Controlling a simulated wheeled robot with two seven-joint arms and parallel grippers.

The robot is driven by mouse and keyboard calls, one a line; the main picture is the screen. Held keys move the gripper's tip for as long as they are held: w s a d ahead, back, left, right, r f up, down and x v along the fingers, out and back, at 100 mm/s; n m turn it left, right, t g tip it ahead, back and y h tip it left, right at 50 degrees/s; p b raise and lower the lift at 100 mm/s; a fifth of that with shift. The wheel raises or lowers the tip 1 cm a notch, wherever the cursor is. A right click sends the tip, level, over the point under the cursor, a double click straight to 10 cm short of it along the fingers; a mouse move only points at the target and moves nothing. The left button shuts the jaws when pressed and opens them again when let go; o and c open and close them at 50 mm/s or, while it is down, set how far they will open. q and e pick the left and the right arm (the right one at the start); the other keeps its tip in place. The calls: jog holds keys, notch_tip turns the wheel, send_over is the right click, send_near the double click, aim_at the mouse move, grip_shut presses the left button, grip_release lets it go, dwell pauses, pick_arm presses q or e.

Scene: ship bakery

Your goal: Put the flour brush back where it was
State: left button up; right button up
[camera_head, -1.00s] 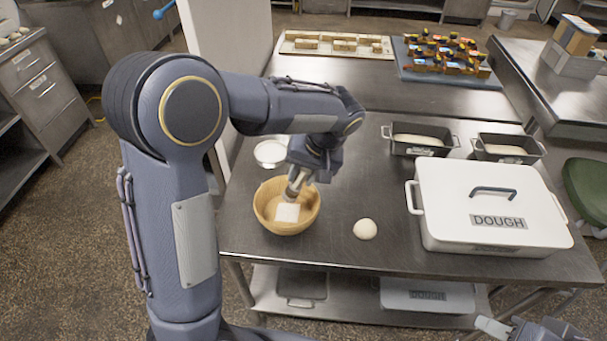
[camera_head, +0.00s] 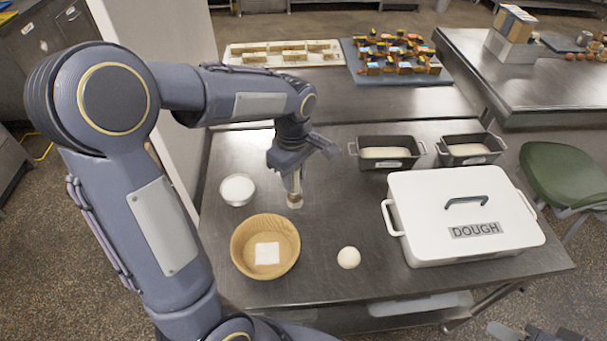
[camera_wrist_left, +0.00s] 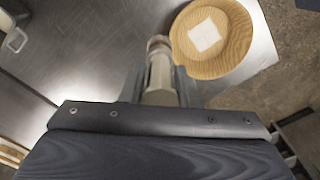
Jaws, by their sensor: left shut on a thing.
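The flour brush (camera_head: 295,200) hangs bristles-down from my left gripper (camera_head: 292,178), which is shut on its handle. It is over the steel worktop, behind and to the right of the wooden bowl (camera_head: 238,250); I cannot tell if the bristles touch the top. In the left wrist view the brush (camera_wrist_left: 159,72) points away from the gripper (camera_wrist_left: 160,90), beside the wooden bowl (camera_wrist_left: 240,50). A white square lies in the bowl. Part of my right gripper (camera_head: 530,333) shows at the bottom right edge; its jaws are not clear.
A small bowl of white flour (camera_head: 237,189) stands left of the brush. A dough ball (camera_head: 348,257) lies in front. Two loaf tins (camera_head: 390,152) are behind right, and the white DOUGH box (camera_head: 420,245) fills the right. The worktop around the brush is clear.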

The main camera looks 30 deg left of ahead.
pick_arm(q)
jog(key=w+a+f+b, duration=0.2)
jog(key=w+a+f, duration=0.5)
jog(key=w+f, duration=0.4)
jog(key=shift+a+f+b, duration=0.25)
jog(key=shift+f+b, duration=0.05)
jog(key=shift+f, duration=0.6)
jog(key=o, duration=0.5)
jog(key=shift+f, duration=0.2)
jog(key=o, duration=0.5)
jog(key=shift+c, duration=0.2)
